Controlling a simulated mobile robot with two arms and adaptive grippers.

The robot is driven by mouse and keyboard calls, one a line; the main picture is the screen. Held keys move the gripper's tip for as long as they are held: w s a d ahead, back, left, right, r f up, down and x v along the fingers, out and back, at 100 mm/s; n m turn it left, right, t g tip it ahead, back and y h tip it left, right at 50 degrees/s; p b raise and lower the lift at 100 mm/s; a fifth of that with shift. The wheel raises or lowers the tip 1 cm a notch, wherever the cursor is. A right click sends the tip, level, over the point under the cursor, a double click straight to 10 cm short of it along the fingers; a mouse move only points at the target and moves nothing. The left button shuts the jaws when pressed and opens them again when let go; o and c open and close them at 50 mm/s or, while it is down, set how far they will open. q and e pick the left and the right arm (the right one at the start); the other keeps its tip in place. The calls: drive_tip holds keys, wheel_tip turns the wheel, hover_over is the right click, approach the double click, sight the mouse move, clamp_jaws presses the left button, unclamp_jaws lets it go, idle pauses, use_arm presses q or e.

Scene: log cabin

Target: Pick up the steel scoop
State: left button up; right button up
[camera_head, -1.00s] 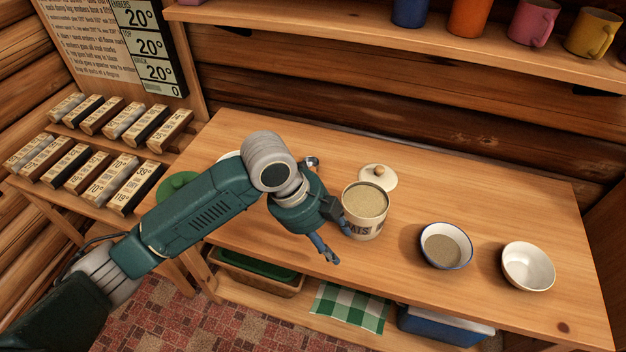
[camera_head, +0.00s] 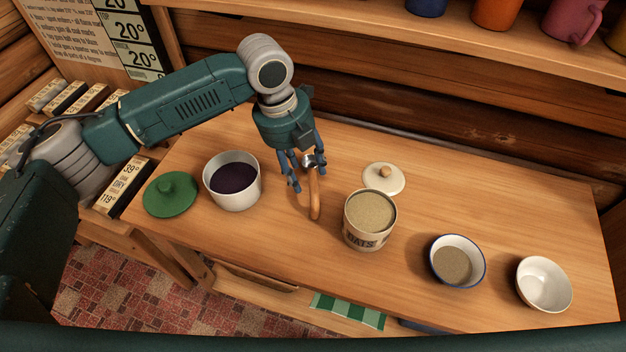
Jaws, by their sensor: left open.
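The steel scoop (camera_head: 315,195) lies on the wooden table between the white pot and the oats canister. Its orange-brown wooden handle points toward the table's front edge, and part of its metal end is hidden by my fingers. My left gripper (camera_head: 308,177) is open, pointing down at the scoop's metal end and the top of the handle. One blue finger is left of the scoop and one overlaps it; I cannot tell whether they touch it. My right gripper is not in view.
A white pot (camera_head: 232,199) of dark contents and a green lid (camera_head: 170,194) stand left. The oats canister (camera_head: 369,241), its cream lid (camera_head: 384,180), a blue-rimmed bowl (camera_head: 435,275) of grain and an empty white bowl (camera_head: 560,304) are right. A mug shelf (camera_head: 400,22) runs above.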

sight(310, 186)
use_arm(q)
drive_tip(key=shift+d+f, duration=0.15)
drive_tip(key=shift+f, duration=0.4)
drive_tip(key=shift+d+f, duration=0.15)
drive_tip(key=shift+f, duration=0.65)
drive_tip(key=shift+w+d+f, duration=0.1)
drive_tip(key=shift+f, duration=0.3)
drive_tip(key=f, duration=0.1)
drive_tip(key=f+p, duration=0.1)
drive_tip(key=f, duration=0.1)
drive_tip(key=shift+d+f, duration=0.25)
drive_tip(key=shift+d, duration=0.15)
drive_tip(key=shift+f, duration=0.3)
drive_tip(key=shift+w+f, duration=0.1)
drive_tip(key=shift+c, duration=0.2)
drive_tip(key=c, duration=0.9)
clamp_jaws()
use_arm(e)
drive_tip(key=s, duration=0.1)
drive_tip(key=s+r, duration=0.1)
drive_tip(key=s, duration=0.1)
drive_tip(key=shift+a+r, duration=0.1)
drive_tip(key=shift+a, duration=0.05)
